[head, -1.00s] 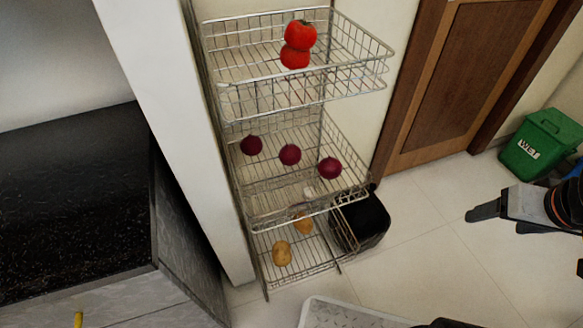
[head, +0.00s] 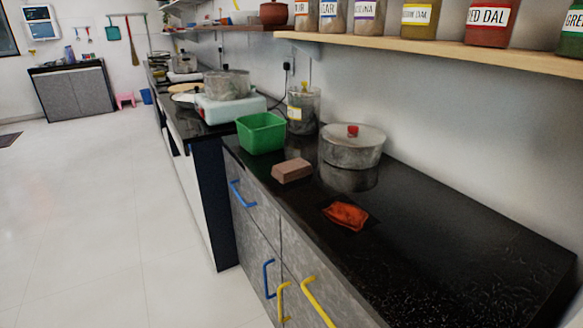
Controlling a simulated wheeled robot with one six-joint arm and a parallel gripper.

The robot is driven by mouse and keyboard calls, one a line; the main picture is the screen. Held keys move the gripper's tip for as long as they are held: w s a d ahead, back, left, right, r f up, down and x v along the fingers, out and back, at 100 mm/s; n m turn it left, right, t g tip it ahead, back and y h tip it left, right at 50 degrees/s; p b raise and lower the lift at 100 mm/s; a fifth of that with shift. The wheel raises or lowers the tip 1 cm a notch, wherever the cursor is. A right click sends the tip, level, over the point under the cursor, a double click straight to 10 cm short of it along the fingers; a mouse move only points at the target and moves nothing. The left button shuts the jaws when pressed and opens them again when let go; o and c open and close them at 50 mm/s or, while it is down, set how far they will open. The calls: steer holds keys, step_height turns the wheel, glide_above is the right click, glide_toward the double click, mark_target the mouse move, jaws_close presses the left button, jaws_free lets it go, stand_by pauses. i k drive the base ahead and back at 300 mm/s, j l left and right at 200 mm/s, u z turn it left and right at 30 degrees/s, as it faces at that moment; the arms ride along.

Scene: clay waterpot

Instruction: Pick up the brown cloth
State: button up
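The two lie apart, and nothing covers either one. My gripper is not in view.
A lidded metal pot (head: 352,147) and a green bin (head: 261,133) stand behind the cloth. A wooden shelf (head: 420,42) with labelled jars hangs above. Blue and yellow handles (head: 318,302) stick out from the cabinet front. The white floor (head: 90,220) at left is clear.

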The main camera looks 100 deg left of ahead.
mark_target(288, 171)
steer(key=k+j+u, duration=0.1)
steer(key=k+j, duration=0.55)
steer(key=j, duration=0.25)
steer(key=k+j+u, duration=0.15)
steer(key=k+j, duration=0.2)
steer(key=j+u, duration=0.15)
steer(key=u, duration=1.85)
